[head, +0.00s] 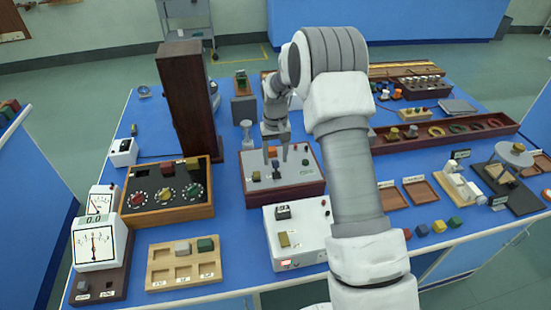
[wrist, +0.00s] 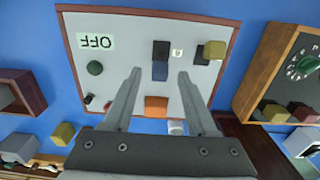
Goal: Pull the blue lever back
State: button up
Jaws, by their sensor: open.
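The blue lever (wrist: 160,71), dark blue with a black block-shaped end (wrist: 161,48), stands on a grey panel (wrist: 130,25) marked OFF. In the head view the lever (head: 276,174) is small and dark, near the middle of the panel box (head: 300,196). My gripper (wrist: 160,72) is open, its fingertips to either side of the lever in the wrist view. I cannot tell whether they touch it or how high they are. In the head view my gripper (head: 277,157) points down over the panel.
An orange block (wrist: 156,105), a green knob (wrist: 95,68) and a yellow block (wrist: 214,50) share the panel. A tall dark wooden post (head: 187,100) and a box with three dials (head: 140,210) stand to the left. A white instrument (head: 300,245) stands in front.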

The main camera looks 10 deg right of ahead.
jog(key=shift+f, duration=0.6)
grip_shut()
